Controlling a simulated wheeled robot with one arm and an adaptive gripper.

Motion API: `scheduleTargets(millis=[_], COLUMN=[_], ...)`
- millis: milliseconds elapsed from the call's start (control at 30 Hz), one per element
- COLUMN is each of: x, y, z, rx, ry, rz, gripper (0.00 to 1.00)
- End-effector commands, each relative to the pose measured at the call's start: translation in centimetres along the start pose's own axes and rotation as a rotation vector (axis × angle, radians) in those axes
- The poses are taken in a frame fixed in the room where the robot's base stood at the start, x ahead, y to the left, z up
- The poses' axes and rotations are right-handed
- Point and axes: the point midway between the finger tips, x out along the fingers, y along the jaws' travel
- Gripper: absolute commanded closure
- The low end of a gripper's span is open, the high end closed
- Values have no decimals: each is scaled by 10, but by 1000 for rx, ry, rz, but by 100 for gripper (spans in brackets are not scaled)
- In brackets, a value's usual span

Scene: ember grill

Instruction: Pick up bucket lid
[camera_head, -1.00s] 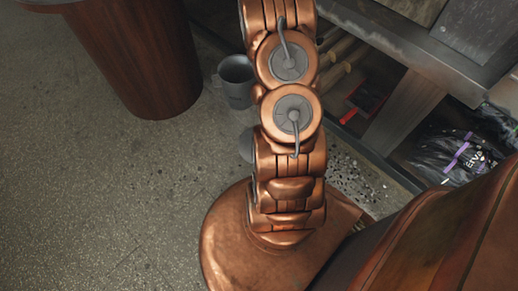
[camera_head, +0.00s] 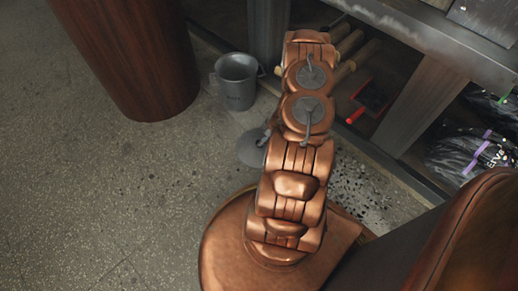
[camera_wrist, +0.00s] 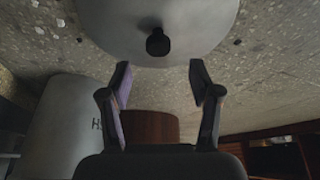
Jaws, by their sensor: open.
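The bucket lid (camera_head: 250,151) is a grey disc low by the floor, partly hidden behind my arm in the head view. In the wrist view the pale round lid (camera_wrist: 205,22) fills the top, with a dark knob (camera_wrist: 158,42) on it. My gripper (camera_wrist: 160,75) is open and empty, its two fingers spread either side of the knob's line. The fingertips look just short of the knob; I cannot tell the exact gap. The grey bucket (camera_head: 237,88) stands upright on the floor beyond the lid, and shows at left in the wrist view (camera_wrist: 68,130).
A brown tapered pillar (camera_head: 135,60) stands at the upper left. A metal-edged shelf unit (camera_head: 425,100) with dark bags (camera_head: 470,155) and a red-handled item (camera_head: 357,113) lies at right. The speckled floor (camera_head: 90,190) at left is clear.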

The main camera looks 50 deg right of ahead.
Motion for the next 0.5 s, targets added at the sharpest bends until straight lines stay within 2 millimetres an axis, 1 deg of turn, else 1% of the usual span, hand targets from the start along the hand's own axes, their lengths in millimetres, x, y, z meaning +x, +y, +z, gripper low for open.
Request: scheduleTargets(millis=[33,100,267,333,500], x=[8,14,24,31,55], y=[-1,-1,0,1,3], z=[1,0,0,1,1], rx=[0,0,0,0,-2], ry=[0,-1,-1,-1,0], rz=[-2,-2,0,0,2], gripper=[37,37,37,37,37])
